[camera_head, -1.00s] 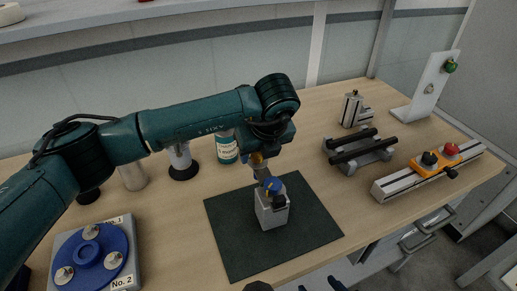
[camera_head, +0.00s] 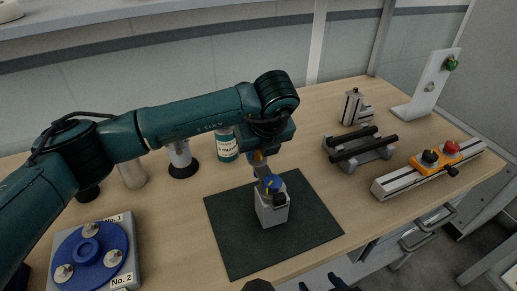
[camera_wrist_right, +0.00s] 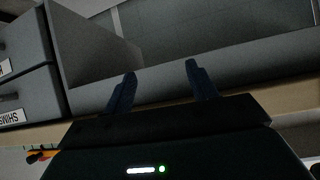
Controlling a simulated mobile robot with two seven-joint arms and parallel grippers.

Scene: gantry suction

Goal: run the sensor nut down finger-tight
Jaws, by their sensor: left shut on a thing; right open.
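A grey block (camera_head: 272,214) stands upright on the dark green mat (camera_head: 228,240), with a small black part on its front upper edge. My left gripper (camera_head: 270,184) points down at the top of the block, its blue fingers shut on a small part there. That part, which I take to be the sensor nut, is mostly hidden by the fingers and too small to make out. My right gripper (camera_wrist_right: 160,88) is open and empty in the right wrist view, its two dark blue fingers apart.
A blue disc fixture (camera_head: 66,247) with several metal cups stands at the front left. A labelled teal container (camera_head: 227,150) stands behind the mat. A grey rack with black bars (camera_head: 360,152) and a rail with an orange control box (camera_head: 430,163) are to the right.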

